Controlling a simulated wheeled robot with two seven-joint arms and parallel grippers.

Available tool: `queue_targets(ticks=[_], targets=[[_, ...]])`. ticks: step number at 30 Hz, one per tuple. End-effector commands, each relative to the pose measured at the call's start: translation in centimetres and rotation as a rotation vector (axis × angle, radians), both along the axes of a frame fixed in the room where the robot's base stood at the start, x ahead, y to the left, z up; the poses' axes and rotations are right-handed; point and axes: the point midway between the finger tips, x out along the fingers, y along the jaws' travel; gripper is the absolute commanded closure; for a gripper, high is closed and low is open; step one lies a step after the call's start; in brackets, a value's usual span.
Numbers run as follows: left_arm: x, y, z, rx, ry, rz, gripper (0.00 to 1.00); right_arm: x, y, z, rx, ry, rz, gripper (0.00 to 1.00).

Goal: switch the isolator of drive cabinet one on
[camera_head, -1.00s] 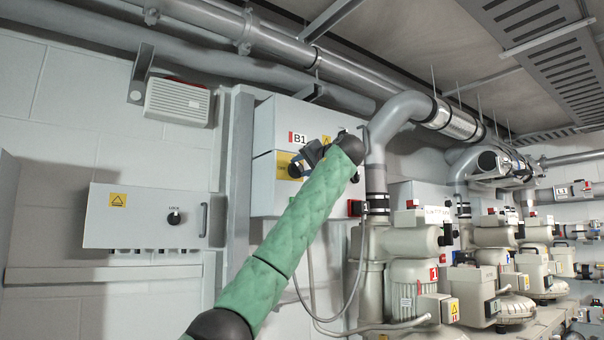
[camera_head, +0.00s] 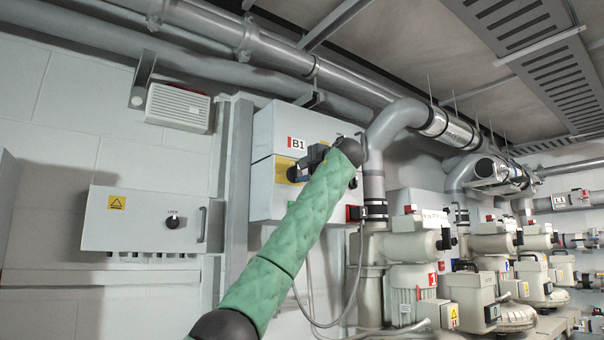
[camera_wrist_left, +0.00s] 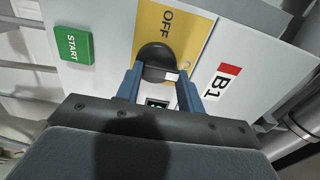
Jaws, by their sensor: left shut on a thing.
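Drive cabinet one is the light grey box (camera_head: 279,211) marked B1 on the wall in the head view. Its isolator has a yellow plate (camera_head: 285,170), with the letters OFF showing in the wrist view (camera_wrist_left: 168,22). The round black isolator knob (camera_wrist_left: 155,56) carries a small white mark. My left gripper (camera_head: 303,166) is at the cabinet front; in the wrist view its two blue fingers (camera_wrist_left: 160,80) are shut on the knob, one on each side. The gripper hides the knob in the head view. My right gripper is not in view.
A green START button (camera_wrist_left: 74,46) and the B1 label (camera_wrist_left: 220,85) flank the isolator in the wrist view. A grey pipe (camera_head: 374,160) runs close right of the cabinet. A grey lock box (camera_head: 140,220) hangs left. Blowers (camera_head: 405,290) stand lower right.

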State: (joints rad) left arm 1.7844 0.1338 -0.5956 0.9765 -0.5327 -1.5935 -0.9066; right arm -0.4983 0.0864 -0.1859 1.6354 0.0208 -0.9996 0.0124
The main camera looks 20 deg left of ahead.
Motion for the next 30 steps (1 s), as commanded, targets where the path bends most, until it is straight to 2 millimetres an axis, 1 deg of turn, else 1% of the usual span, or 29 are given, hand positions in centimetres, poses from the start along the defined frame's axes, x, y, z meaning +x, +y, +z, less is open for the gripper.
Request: queue_targets(ticks=[12, 18, 19, 21, 22, 30], targets=[[0.04, -0.17, -0.05, 0.025, 0.032, -0.002, 0.85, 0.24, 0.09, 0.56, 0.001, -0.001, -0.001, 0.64], [0.06, -0.17, -0.08, 0.025, 0.032, -0.002, 0.85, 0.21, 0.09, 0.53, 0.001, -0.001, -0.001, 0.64], [0.06, -0.17, -0.09, 0.025, 0.032, -0.002, 0.56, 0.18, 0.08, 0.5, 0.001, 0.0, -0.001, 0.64], [0.06, -0.16, -0.09, 0.025, 0.032, -0.002, 0.42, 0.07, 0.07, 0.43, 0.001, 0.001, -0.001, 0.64], [0.05, -0.14, -0.09, 0.024, 0.031, -0.001, 0.4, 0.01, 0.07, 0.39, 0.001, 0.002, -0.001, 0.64], [0.02, -0.11, -0.08, 0.023, 0.03, -0.001, 0.4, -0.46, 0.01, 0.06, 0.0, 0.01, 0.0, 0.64]])
